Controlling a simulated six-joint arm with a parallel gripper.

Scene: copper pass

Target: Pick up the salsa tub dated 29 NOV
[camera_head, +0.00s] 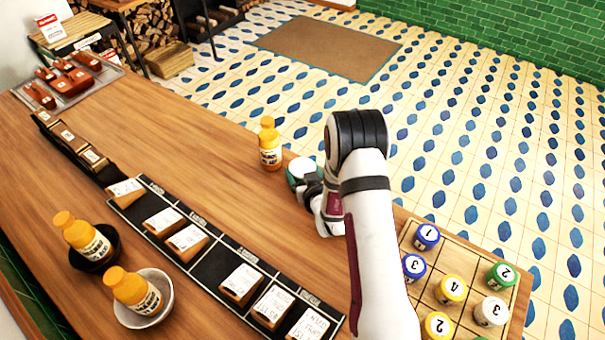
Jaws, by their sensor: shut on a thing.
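A round tub with a pale lid and a green side (301,169) is at my gripper (306,184), near the far edge of the wooden counter. My gripper is shut on this tub; my arm hides part of it. No date can be read on it from here, so I cannot tell whether it is the tub dated 29 NOV. I cannot tell whether the tub touches the counter.
An orange bottle (270,145) stands just left of the tub. Two more bottles lean in a black bowl (97,262) and a white bowl (157,317). Labelled blocks sit on a black strip (213,268). A wooden grid tray (460,262) holds numbered jars at right.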

